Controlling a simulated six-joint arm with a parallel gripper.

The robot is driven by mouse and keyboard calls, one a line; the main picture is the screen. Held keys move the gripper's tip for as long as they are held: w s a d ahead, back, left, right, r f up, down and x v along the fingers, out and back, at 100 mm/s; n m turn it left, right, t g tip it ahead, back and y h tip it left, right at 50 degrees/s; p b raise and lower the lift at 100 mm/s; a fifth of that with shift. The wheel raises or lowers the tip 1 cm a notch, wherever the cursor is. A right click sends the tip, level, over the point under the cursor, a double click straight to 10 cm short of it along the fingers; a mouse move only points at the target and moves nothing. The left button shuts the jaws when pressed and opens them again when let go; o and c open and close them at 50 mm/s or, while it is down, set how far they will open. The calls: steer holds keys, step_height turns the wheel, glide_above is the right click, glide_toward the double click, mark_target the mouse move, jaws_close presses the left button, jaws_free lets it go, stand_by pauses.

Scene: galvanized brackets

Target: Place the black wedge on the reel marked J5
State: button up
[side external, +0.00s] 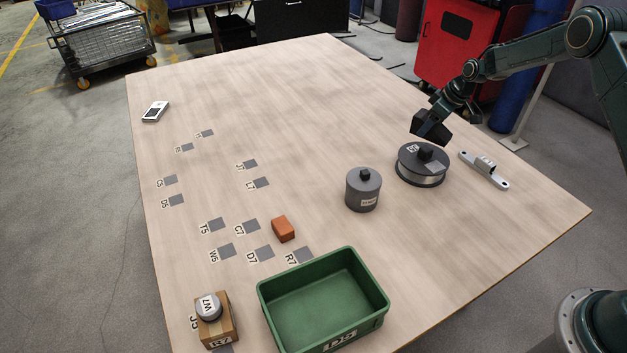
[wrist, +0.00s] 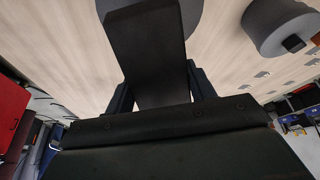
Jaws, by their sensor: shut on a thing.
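My gripper (side external: 437,116) is shut on the black wedge (wrist: 152,45), which fills the space between the two fingers in the wrist view. In the side view the wedge (side external: 428,129) is dark against the dark gripper, so its outline is hard to separate. It is above the reel (side external: 421,174), a flat dark grey drum with a pale label and a small black piece on top. The label is too small to read. Part of the reel (wrist: 193,14) shows behind the wedge in the wrist view. I cannot tell whether wedge and reel touch.
A grey canister (side external: 362,192) stands left of the reel, and a metal bracket (side external: 484,171) lies right of it. A green bin (side external: 270,305), orange block (side external: 283,229) and cardboard box (side external: 222,328) with a canister on top are nearer.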

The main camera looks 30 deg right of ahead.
mark_target(426, 136)
steer(key=shift+w+f, duration=0.1)
steer(key=shift+f, duration=2.05)
steer(key=shift+f, duration=0.15)
steer(key=o, duration=1.3)
steer(key=v, duration=1.2)
